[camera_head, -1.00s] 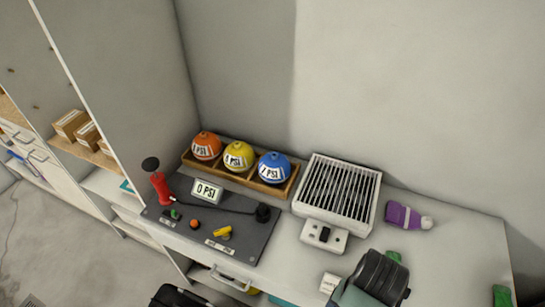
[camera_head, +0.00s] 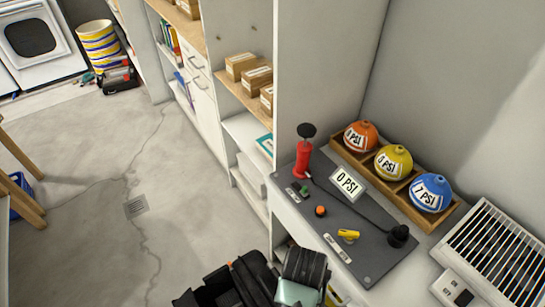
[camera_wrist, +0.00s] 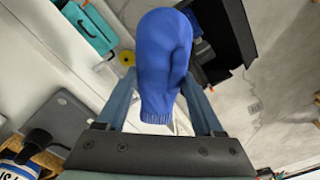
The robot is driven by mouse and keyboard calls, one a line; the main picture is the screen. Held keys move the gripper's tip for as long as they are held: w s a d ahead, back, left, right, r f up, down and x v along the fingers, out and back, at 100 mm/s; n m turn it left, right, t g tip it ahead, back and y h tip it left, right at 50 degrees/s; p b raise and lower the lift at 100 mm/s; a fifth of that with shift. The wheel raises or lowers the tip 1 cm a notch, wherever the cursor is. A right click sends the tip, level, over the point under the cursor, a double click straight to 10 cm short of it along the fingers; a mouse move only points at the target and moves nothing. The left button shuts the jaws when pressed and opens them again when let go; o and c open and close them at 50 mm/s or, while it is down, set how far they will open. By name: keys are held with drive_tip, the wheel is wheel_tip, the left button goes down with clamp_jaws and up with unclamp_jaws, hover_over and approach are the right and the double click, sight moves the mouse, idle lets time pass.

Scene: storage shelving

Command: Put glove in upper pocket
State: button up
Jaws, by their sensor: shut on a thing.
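In the wrist view a blue knitted glove (camera_wrist: 165,50) with a ribbed cuff hangs between the two fingers of my gripper (camera_wrist: 160,84). The gripper is shut on it near the cuff, and the rounded end points away from the wrist. The glove is clear of the surfaces around it. In the head view part of my arm shows at the bottom edge, but the glove cannot be made out there. I cannot make out an upper pocket in either view.
A grey panel (camera_head: 375,262) with a red pump (camera_head: 303,160) sits on the counter, beside a wooden tray (camera_head: 441,216) of three balls. A white shelf unit (camera_head: 234,170) stands left of it. A teal box (camera_wrist: 90,28) shows in the wrist view. Open floor (camera_head: 90,230) lies left.

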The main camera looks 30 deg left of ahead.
drive_tip(key=s+a+f+n+b, duration=0.4)
drive_tip(key=s+a+f+b, duration=0.15)
drive_tip(key=f, duration=0.55)
drive_tip(key=s+a+f+n+b, duration=0.4)
drive_tip(key=f+b, duration=0.2)
drive_tip(key=f, duration=0.4)
drive_tip(key=f+b, duration=0.6)
drive_tip(key=f, duration=0.1)
drive_tip(key=f+b, duration=0.6)
drive_tip(key=f, duration=0.2)
drive_tip(key=f+b, duration=0.6)
drive_tip(key=f, duration=0.1)
drive_tip(key=shift+a+f, duration=0.25)
drive_tip(key=shift+f, duration=0.05)
drive_tip(key=o, duration=1.4)
wheel_tip(320, 180, up, 14)
drive_tip(key=p, duration=1.4)
drive_tip(key=shift+p, duration=0.4)
